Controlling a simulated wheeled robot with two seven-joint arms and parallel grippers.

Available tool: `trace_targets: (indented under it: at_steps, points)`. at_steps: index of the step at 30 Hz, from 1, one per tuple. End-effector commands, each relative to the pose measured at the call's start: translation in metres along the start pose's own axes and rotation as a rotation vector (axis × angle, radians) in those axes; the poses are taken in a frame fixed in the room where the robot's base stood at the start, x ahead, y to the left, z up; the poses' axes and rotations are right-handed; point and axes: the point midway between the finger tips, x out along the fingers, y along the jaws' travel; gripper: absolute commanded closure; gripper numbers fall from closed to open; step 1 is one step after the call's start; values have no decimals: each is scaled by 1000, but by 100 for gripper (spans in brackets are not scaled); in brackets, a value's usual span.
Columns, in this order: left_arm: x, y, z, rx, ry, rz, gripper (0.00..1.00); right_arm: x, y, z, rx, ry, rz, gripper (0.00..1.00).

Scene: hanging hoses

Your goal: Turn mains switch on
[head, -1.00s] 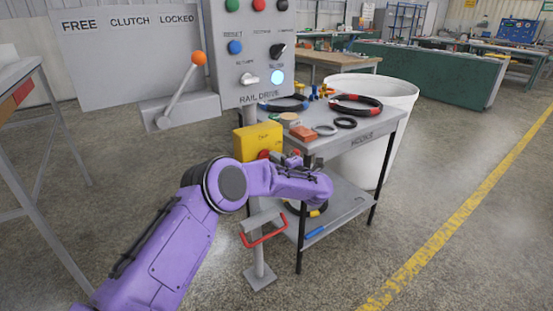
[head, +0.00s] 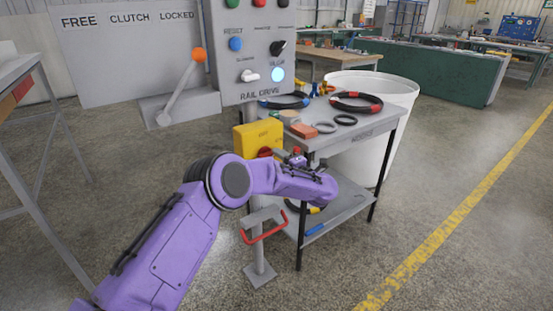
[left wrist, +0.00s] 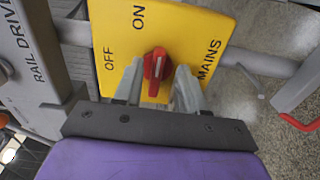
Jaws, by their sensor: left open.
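The mains switch is a yellow plate (left wrist: 215,25) marked OFF, ON and MAINS, with a red knob (left wrist: 155,72) bearing a white line. In the left wrist view the line runs nearly up and down the picture. The yellow switch box (head: 257,137) also shows in the head view, below the grey rail drive panel, its knob partly hidden by my arm. My left gripper (left wrist: 158,82) is open, one finger on each side of the knob. A gap shows on both sides, and I cannot tell whether either finger touches it. My right gripper is out of view.
The rail drive panel (head: 232,68) and an orange-tipped clutch lever (head: 182,88) stand to the left. A grey cart (head: 380,128) with hoses and rings is close on the right. A red handle (head: 263,235) on a post is below my arm.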

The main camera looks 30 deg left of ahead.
Motion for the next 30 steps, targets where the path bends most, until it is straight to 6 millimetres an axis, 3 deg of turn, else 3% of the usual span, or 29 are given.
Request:
trace_targets:
  at_steps: [6,12,30]
  points:
    - [-54,0,0,2,-5,2,60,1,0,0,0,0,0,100]
    - [-84,0,-1,1,0,0,60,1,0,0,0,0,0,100]
    - [-89,0,3,13,-21,1,60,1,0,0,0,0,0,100]
